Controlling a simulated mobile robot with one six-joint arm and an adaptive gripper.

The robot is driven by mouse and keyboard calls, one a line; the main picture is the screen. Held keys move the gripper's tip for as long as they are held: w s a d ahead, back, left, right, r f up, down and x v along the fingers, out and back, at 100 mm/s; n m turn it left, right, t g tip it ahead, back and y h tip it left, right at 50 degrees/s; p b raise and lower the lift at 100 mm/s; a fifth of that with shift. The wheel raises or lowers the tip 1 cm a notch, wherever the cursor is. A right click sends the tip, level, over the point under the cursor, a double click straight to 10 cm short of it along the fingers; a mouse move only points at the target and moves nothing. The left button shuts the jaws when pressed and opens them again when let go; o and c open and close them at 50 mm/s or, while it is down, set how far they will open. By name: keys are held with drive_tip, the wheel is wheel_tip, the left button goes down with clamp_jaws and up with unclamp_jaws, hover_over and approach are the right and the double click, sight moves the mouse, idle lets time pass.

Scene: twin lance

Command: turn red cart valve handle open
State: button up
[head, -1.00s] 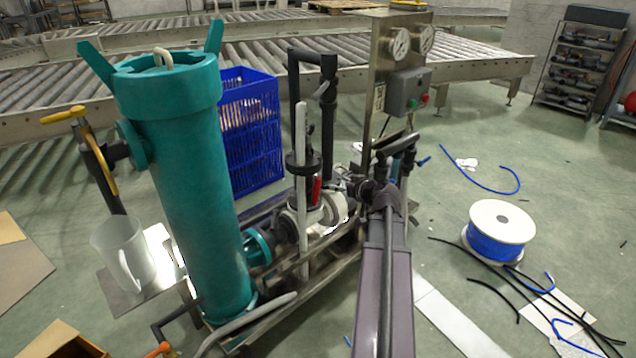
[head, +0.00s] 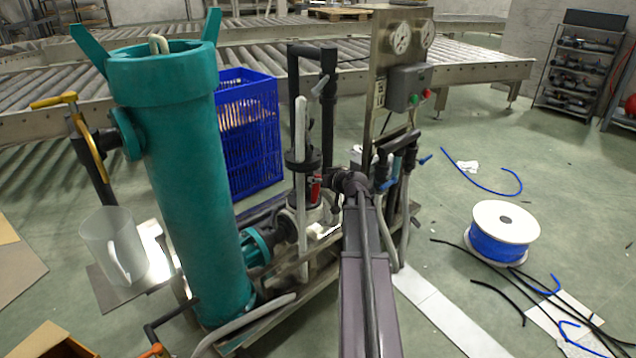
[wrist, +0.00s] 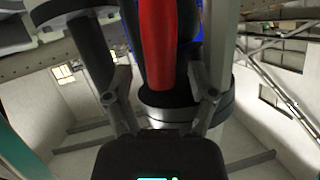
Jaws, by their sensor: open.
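The red valve handle (head: 315,188) shows small on the cart's pipework, left of my gripper (head: 327,181) in the head view. In the wrist view the red handle (wrist: 158,45) hangs upright in the upper middle, between the two spread fingers of my gripper (wrist: 163,88). The fingers are open, with a gap visible on both sides of the handle. A dark round fitting and a pale ring (wrist: 170,108) lie behind it. In the head view my arm and wrist hide part of the pump and pipes beside the handle.
A tall teal filter vessel (head: 185,190) stands on the cart to the left. A control panel (head: 385,70) with gauges rises behind my arm. Black pipes (head: 328,110) stand close by the handle. A blue crate (head: 250,140) sits behind the cart. A blue cable spool (head: 497,240) lies right.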

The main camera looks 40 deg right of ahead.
drive_tip(key=shift+w+f, duration=0.15)
drive_tip(key=shift+w, duration=0.25)
clamp_jaws()
drive_tip(key=shift+a+n+h+b, duration=0.35)
drive_tip(key=shift+a+n+h, duration=0.15)
drive_tip(key=shift+n+h, duration=0.3)
unclamp_jaws()
drive_tip(key=shift+d+y, duration=0.15)
drive_tip(key=shift+y, duration=0.15)
